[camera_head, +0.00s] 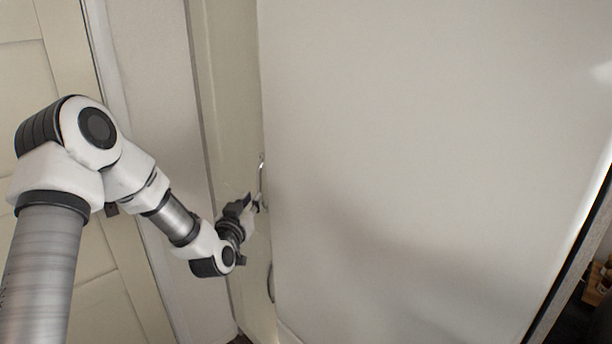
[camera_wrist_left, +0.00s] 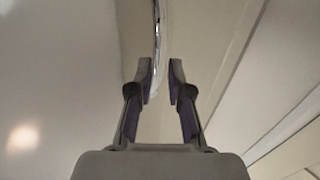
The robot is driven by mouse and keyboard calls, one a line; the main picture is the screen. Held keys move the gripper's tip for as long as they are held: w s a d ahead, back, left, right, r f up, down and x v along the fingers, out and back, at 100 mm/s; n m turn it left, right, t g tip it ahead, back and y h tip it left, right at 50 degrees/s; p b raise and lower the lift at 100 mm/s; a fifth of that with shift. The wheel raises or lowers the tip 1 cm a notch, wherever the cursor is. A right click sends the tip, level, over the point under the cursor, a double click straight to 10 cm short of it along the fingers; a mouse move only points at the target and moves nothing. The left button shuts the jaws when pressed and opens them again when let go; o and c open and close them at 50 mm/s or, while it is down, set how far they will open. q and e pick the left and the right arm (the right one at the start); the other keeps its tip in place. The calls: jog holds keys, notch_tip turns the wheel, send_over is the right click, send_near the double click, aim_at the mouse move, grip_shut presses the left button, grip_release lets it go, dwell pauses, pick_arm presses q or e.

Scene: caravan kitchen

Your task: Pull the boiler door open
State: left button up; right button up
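A shiny curved metal handle (camera_head: 261,180) stands upright on a narrow cream panel (camera_head: 228,90), which looks like the boiler door, close to the edge of a large white panel. The handle also shows in the left wrist view (camera_wrist_left: 156,40). My left gripper (camera_head: 258,202) is at the lower part of this handle. In the left wrist view its two fingers (camera_wrist_left: 161,76) are apart, and the handle runs down toward the gap, nearer the left finger. I cannot tell whether a finger touches it. The door looks closed. My right gripper is not in view.
The large white panel (camera_head: 430,130) fills the middle and right, close beside the gripper. A second handle (camera_head: 270,282) sits lower down. A panelled cream door (camera_head: 35,85) is at the left. A dark opening with small objects (camera_head: 598,285) is at the lower right.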

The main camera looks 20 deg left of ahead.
aim_at(259, 187)
pick_arm(q)
jog(key=shift+w+a+r, duration=0.1)
jog(key=shift+w+r, duration=0.1)
jog(key=shift+r, duration=0.1)
jog(key=shift+w+a+r+p, duration=0.1)
jog(key=shift+w+r+p, duration=0.1)
jog(key=shift+w+p, duration=0.25)
jog(key=shift+w+a+r+p, duration=0.1)
jog(key=shift+w+r+p, duration=0.1)
jog(key=shift+w, duration=0.45)
jog(key=w, duration=0.2)
jog(key=w+a+f, duration=0.1)
jog(key=w, duration=0.1)
jog(key=shift+p, duration=0.3)
jog(key=shift+s+r, duration=0.1)
jog(key=shift+s, duration=0.2)
grip_shut()
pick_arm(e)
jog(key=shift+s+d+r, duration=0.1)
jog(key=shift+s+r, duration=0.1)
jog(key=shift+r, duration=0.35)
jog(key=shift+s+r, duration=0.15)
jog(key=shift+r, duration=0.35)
